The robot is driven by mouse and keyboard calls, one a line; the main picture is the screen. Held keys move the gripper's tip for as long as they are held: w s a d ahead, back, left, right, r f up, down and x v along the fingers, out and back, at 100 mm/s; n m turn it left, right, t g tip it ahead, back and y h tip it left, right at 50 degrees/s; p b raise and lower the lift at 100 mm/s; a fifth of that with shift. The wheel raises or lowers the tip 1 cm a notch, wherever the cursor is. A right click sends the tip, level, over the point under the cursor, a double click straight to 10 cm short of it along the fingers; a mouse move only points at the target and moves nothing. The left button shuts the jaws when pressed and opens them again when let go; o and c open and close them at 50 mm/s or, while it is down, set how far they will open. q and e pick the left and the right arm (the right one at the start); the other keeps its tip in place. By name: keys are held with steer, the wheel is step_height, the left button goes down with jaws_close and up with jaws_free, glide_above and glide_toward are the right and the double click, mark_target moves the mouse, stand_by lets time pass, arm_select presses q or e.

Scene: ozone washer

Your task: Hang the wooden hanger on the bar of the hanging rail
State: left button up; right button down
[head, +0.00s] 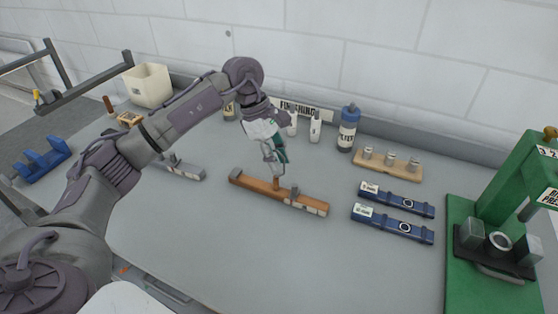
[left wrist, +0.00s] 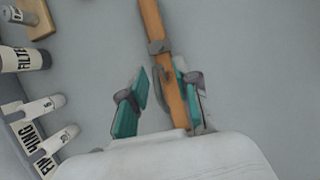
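The wooden hanger (head: 262,187) is a long brown bar with grey fittings and a pale label at its right end, lying on the grey table. The hanging rail (head: 88,87) is a dark frame with a bar at the upper left. My right gripper is not in view.
A grey bar (head: 186,171) lies left of the hanger. Blue cases (head: 393,224) lie to its right, with a green press (head: 490,205) beyond. Bottles (head: 348,128) and a wooden block with metal pieces (head: 400,170) stand behind. A cream bin (head: 148,86) stands near the rail. The front table is clear.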

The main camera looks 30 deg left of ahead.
arm_select(q)
steer(key=b+v, duration=0.2)
steer(key=v, duration=0.9)
steer(key=shift+r, duration=0.15)
steer(key=shift+a+r, duration=0.1)
steer(key=shift+a, duration=0.05)
